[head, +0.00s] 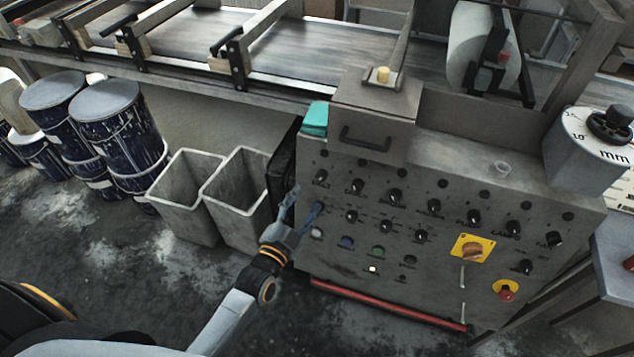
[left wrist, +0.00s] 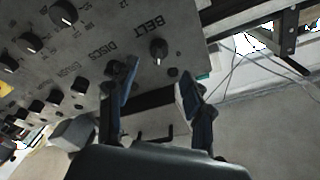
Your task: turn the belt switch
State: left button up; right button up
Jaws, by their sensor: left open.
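The belt switch (head: 321,174) is a small black knob at the upper left corner of the grey control panel (head: 350,258). In the left wrist view the knob (left wrist: 158,50) sits beside the label BELT, with a pale pointer mark on it. My left gripper (head: 303,205) is open and empty at the panel's left edge, below the knob in the head view. In the left wrist view its fingers (left wrist: 157,80) stand apart, with the knob beyond the gap between their tips; I see no contact. My right gripper is not in view.
Several other black knobs (head: 394,195) crowd the panel, with a yellow-plated rotary switch (head: 472,250) and a red stop button (head: 506,292) at right. Two grey bins (head: 190,205) and blue drums (head: 113,120) stand left. The conveyor (head: 310,50) runs behind.

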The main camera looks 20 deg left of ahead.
aim_at(318, 182)
pick_arm(q)
jog(key=w, duration=0.6)
jog(key=shift+d, duration=0.4)
jog(key=shift+w+d, duration=0.1)
jog(key=shift+w, duration=0.4)
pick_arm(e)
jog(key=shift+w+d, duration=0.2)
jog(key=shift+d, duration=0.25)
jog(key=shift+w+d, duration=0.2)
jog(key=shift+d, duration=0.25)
pick_arm(q)
jog(key=c, duration=1)
grip_shut()
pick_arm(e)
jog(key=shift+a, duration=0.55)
